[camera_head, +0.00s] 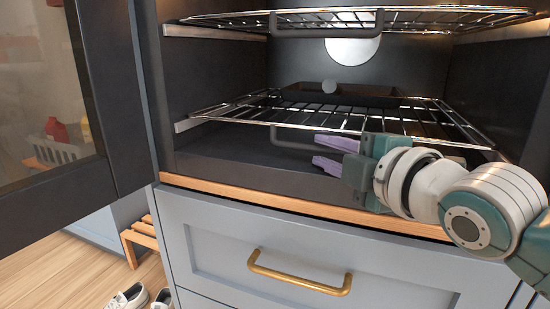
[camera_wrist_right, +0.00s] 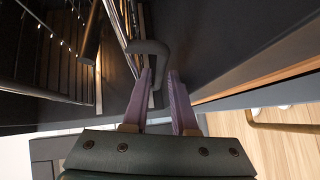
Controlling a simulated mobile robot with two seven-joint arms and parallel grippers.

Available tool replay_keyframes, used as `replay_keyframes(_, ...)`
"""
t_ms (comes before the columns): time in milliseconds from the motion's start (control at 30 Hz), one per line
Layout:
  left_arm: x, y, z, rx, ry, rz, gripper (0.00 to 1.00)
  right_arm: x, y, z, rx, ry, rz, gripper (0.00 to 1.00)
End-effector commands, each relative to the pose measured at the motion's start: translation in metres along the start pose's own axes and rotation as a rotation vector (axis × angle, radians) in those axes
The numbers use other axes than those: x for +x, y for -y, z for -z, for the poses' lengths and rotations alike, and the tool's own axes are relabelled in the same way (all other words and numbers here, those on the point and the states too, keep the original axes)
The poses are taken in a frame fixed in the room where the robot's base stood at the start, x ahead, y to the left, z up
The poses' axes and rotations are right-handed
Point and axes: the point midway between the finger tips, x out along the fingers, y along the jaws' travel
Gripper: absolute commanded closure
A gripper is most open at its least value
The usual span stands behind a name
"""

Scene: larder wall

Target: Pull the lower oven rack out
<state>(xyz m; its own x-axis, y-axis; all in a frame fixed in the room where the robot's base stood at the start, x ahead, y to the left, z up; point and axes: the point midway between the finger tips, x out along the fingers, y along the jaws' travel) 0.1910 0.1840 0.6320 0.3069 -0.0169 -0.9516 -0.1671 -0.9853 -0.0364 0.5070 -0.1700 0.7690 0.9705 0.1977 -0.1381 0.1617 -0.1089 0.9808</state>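The lower oven rack (camera_head: 240,115) is a chrome wire grid inside the dark oven, seated on side rails. A dark loop handle (camera_head: 290,142) hangs at its front edge; its middle is hidden behind my right gripper. My right gripper (camera_head: 319,153) has purple fingers and is in front of the rack, pointing at the handle. In the right wrist view the fingers (camera_wrist_right: 161,76) are apart, with a dark curved handle part (camera_wrist_right: 150,48) just beyond and between the tips. I cannot tell whether they touch it. My left gripper is not in view.
An upper rack (camera_head: 230,20) with a similar handle sits above. A dark tray (camera_head: 355,97) lies at the back of the lower rack. The oven door (camera_head: 115,80) stands open at left. A drawer with a brass handle (camera_head: 300,280) is below; shoes (camera_head: 128,298) lie on the floor.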

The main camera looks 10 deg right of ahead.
Motion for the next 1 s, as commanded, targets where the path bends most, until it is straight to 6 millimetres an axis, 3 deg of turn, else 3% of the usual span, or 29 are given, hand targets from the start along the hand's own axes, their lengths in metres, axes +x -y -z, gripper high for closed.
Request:
replay_keyframes(267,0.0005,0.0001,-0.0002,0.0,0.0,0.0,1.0,0.0021,-0.0006,0.0003,0.0,0.0,0.0,0.74)
replay_keyframes(533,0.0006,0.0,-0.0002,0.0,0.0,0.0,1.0,0.0018,-0.0005,0.0001,0.0,0.0,0.0,1.0)
replay_keyframes(1000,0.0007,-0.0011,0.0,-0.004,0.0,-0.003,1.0,0.0017,-0.0005,0.0,0.0,0.0,0.0,1.0)
